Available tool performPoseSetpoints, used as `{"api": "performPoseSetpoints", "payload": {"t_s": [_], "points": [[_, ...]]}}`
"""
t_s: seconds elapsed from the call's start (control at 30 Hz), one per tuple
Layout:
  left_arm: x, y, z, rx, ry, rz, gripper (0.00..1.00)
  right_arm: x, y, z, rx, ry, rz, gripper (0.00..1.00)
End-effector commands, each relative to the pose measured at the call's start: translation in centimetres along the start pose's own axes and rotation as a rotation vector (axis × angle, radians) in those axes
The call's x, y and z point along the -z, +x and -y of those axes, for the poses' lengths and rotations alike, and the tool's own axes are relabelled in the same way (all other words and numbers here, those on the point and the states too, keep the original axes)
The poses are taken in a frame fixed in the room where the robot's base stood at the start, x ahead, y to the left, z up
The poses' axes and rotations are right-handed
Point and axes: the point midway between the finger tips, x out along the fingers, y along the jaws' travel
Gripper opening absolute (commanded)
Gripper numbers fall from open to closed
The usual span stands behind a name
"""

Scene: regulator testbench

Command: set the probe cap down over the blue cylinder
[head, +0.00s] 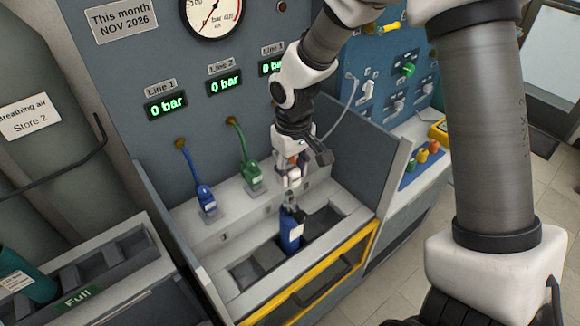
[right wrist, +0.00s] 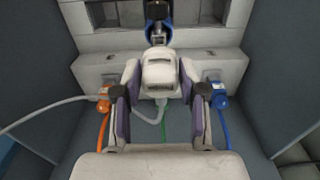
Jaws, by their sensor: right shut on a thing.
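The blue cylinder (head: 289,237) stands upright in a slot of the bench tray in the head view, with a dark valve on top. Its blue top and valve (right wrist: 158,34) show at the upper edge of the right wrist view. My right gripper (head: 293,172) is shut on the white probe cap (right wrist: 159,76), which sits between its two fingers (right wrist: 160,115). In the head view the cap (head: 293,181) is just above the cylinder's valve; I cannot tell whether they touch. A grey hose (right wrist: 60,109) runs to the cap. My left gripper is not in view.
The blue plug (head: 206,200) and green plug (head: 252,173) sit on the ledge behind the tray. The orange plug (right wrist: 104,96) shows in the wrist view. A grey side panel (head: 358,160) stands right of the tray; a yellow rail (head: 330,270) runs along its front.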

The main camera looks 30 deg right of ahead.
Motion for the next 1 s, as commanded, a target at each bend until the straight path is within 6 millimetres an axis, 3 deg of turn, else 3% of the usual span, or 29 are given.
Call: {"api": "performPoseSetpoints", "payload": {"t_s": [0.3,1.0], "points": [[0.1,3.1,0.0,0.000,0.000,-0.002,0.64,0.0,3.1,0.0,0.000,0.000,0.000,0.05],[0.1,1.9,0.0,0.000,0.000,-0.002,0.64,0.2,2.5,0.0,0.000,0.000,-0.001,0.05]]}}
